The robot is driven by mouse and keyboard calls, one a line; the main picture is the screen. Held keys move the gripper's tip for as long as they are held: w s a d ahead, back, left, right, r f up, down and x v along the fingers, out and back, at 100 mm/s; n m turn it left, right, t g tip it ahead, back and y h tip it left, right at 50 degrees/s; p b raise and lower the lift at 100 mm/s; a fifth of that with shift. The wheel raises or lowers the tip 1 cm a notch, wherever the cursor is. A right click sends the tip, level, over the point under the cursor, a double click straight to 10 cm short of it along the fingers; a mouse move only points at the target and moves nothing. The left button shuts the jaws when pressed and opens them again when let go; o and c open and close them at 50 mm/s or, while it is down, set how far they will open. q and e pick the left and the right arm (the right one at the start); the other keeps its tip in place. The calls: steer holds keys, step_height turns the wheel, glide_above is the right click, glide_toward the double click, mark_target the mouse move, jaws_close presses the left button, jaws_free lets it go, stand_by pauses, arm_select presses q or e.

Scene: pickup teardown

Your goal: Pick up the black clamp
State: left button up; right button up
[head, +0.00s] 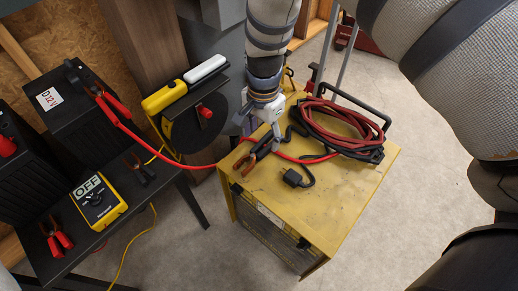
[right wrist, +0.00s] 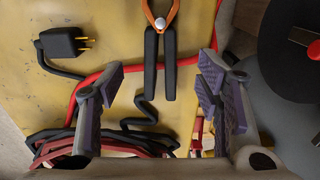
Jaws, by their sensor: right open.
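A black-handled clamp with orange-copper jaws (head: 264,146) lies on top of the yellow box (head: 300,190). In the right wrist view the clamp (right wrist: 152,65) has its black handles pointing down the picture toward my gripper and its jaws at the top edge, partly cut off. My right gripper (head: 258,124) is open just above the clamp in the head view. In the right wrist view the open fingers (right wrist: 161,80) stand on either side of the handles, with space on both sides and nothing held. My left gripper is not in view.
A coiled red and black cable (head: 345,130) and a black plug (head: 294,178) lie on the box. A red cable passes by the clamp. The dark table (head: 150,190) at left holds black battery boxes, red clamps, another black clamp (head: 138,168) and a yellow OFF switch (head: 98,200).

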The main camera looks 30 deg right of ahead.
mark_target(262, 143)
step_height(262, 143, down, 4)
steer(key=shift+f, duration=0.1)
jaws_close()
